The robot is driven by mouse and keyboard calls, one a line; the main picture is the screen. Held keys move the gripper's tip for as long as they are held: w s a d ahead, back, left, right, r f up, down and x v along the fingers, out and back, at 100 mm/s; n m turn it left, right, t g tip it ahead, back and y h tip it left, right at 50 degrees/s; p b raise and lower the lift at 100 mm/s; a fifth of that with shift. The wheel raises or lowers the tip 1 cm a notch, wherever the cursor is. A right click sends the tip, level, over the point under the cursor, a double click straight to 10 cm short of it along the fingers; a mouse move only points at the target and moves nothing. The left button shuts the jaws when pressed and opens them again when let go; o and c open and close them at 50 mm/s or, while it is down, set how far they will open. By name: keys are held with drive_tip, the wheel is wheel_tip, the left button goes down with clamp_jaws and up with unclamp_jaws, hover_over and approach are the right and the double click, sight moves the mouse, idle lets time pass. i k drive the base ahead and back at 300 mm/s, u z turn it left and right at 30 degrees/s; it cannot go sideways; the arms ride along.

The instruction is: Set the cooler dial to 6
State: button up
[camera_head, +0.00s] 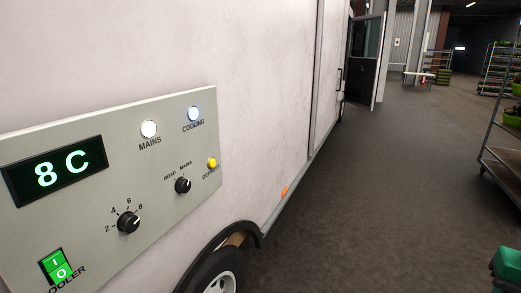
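The cooler dial (128,222) is a black round knob on the grey control panel (105,180), low left of its middle. Its scale reads 2, 4, 6, 8, and its white pointer line appears to aim up and right, toward the 8. The display (55,171) above left shows 8 C in pale green digits. The green cooler switch (56,267) sits at the lower left. My gripper is not in view, and nothing visible touches the dial.
The panel is on a white truck body (250,90). Open floor (370,200) lies right; a plant trolley (505,160) stands at the right edge.

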sight(129, 223)
drive_tip(key=u, duration=0.8)
drive_tip(key=k, duration=0.5)
drive_tip(key=u, duration=0.5)
drive_tip(key=i, duration=0.5)
drive_tip(key=z, duration=0.05)
